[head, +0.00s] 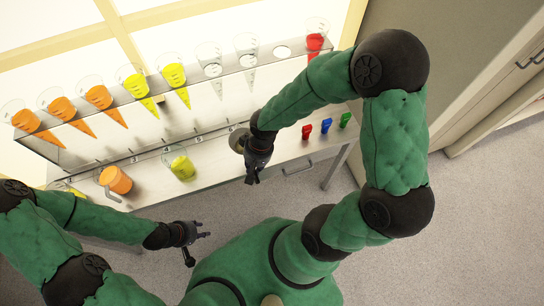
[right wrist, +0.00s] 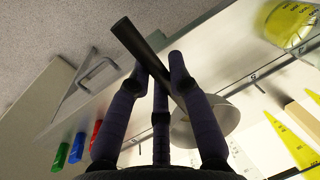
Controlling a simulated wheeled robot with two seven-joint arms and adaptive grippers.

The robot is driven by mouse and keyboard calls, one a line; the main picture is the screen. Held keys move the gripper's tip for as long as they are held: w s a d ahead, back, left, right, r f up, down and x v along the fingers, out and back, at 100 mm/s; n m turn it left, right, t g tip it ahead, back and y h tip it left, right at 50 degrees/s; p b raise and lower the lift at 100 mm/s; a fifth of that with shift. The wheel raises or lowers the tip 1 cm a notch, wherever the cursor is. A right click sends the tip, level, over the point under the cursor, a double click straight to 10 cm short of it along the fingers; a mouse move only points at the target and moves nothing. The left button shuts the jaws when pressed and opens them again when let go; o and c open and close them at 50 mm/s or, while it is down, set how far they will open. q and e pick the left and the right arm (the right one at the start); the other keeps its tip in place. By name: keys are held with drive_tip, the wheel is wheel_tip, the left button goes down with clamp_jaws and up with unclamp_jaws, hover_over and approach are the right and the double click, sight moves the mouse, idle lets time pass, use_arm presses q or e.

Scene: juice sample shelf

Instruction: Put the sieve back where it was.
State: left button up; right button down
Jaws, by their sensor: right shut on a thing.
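The sieve has a black handle (right wrist: 138,42) and a pale rounded bowl (right wrist: 212,122), both in the right wrist view. My right gripper (right wrist: 157,68) is shut on the handle, and the bowl sits below and right of the fingers there. In the head view my right gripper (head: 254,176) is over the front edge of the lower shelf, and the sieve (head: 237,138) shows partly beside it, mostly hidden by the wrist. My left gripper (head: 198,246) is empty with its fingers apart, low over the floor in front of the shelf.
An upper rack (head: 150,92) holds several cones with orange, yellow, clear and red contents, and one empty hole (head: 282,52). On the lower shelf stand an orange jug (head: 117,180), a yellow beaker (head: 182,167) and red (head: 306,131), blue (head: 326,125) and green (head: 345,119) pieces.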

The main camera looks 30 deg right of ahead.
drive_tip(key=w+d+f, duration=0.2)
drive_tip(key=d+f, duration=0.1)
drive_tip(key=d, duration=0.2)
drive_tip(key=b, duration=0.2)
hover_over(272, 166)
wheel_tip(272, 166, down, 5)
drive_tip(key=shift+d+r, duration=0.15)
drive_tip(key=shift+r, duration=0.05)
drive_tip(key=shift+d+f+b, duration=0.15)
drive_tip(key=shift+f+b, duration=0.35)
drive_tip(key=shift+f, duration=0.4)
drive_tip(key=shift+d+f+b, duration=0.1)
drive_tip(key=shift+f+b, duration=0.35)
drive_tip(key=shift+f, duration=0.4)
drive_tip(key=shift+f, duration=0.2)
drive_tip(key=c, duration=1.2)
unclamp_jaws()
drive_tip(key=shift+o, duration=0.2)
drive_tip(key=shift+r, duration=0.1)
